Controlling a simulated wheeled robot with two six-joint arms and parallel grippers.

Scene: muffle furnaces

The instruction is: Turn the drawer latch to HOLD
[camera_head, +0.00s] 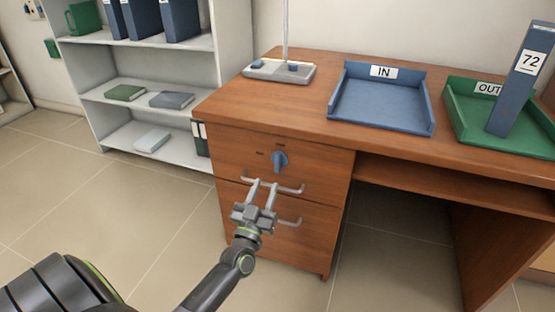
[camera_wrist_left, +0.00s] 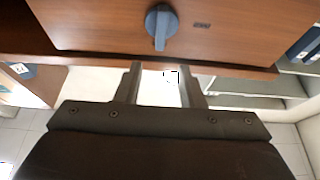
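The blue drawer latch (camera_head: 280,160) is a knob on the front of the desk's upper drawer (camera_head: 325,165). Its grip stands roughly upright. Two small dark labels lie above it and to its left; they are too small to read. The latch also shows at the top of the left wrist view (camera_wrist_left: 160,25), with one label (camera_wrist_left: 201,25) beside it. My left gripper (camera_head: 263,184) is open and empty, just below the latch and apart from it. Its fingertips overlap the upper drawer handle (camera_head: 290,189) in the picture; I cannot tell if they touch. My right gripper is out of view.
A lower handle (camera_head: 290,222) is on the drawer below. On the desk are a blue IN tray (camera_head: 384,73), a green OUT tray (camera_head: 465,115) with a blue binder marked 72 (camera_head: 520,80), and a stand base (camera_head: 280,70). A white shelf (camera_head: 180,95) stands left. Floor in front is clear.

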